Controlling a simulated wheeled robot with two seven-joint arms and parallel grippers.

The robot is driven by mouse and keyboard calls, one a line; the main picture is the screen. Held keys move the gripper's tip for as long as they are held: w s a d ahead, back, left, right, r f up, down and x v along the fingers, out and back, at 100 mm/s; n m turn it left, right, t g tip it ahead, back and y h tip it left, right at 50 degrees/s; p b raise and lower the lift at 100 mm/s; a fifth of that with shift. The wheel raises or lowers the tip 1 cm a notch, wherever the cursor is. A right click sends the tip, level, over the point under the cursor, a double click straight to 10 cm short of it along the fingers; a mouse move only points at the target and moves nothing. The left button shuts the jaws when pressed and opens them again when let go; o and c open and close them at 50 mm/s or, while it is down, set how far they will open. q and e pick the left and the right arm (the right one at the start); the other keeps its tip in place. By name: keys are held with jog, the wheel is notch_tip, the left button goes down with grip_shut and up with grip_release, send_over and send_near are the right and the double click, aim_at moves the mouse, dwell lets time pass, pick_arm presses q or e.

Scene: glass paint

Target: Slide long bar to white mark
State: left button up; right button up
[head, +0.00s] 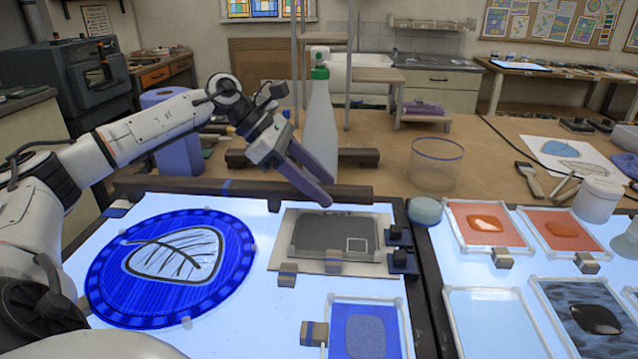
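A long dark brown bar (150,190) lies left to right along the back edge of the left light table. A second, shorter brown bar (358,157) lies behind it, partly hidden by the spray bottle and my arm. My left gripper (328,194) points down and to the right, its purple fingertips over the right part of the long bar in the picture. The fingers lie close together; I cannot tell whether they touch each other or the bar. My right gripper is not in view.
A white spray bottle (320,120) with a green top stands behind my gripper. A blue glass disc with a leaf (215,235) lies on the left light table (245,310). A clear glass cup (436,165) and a brush (529,178) are to the right.

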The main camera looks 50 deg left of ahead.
pick_arm(q)
jog(key=b+v, duration=0.1)
jog(key=v, duration=0.9)
jog(key=shift+s+a+r+b, duration=0.1)
jog(key=shift+r+b, duration=0.05)
jog(key=shift+b, duration=0.25)
